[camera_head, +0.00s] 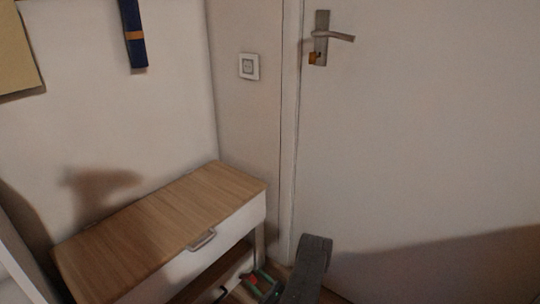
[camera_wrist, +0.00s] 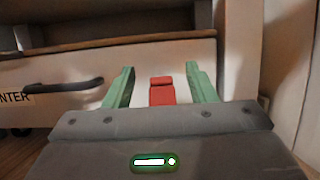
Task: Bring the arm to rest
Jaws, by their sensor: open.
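My gripper (camera_head: 254,281) is low at the bottom of the head view, in front of the wooden-topped cabinet (camera_head: 160,225), partly cut off by the frame edge. In the wrist view, my gripper (camera_wrist: 159,72) has two green fingers spread apart. A red piece (camera_wrist: 162,95) shows between the fingers; I cannot tell whether it is part of the gripper or a separate thing. The fingers point toward a white drawer front (camera_wrist: 148,62) with a dark handle (camera_wrist: 62,87) to their left. I see nothing clearly held.
The cabinet's upper drawer has a grey handle (camera_head: 201,240). A white door (camera_head: 430,150) with a metal lever handle (camera_head: 334,36) stands at the right. A light switch (camera_head: 249,66) is on the wall. The cabinet top is bare. A wall edge (camera_wrist: 297,95) is close at the right in the wrist view.

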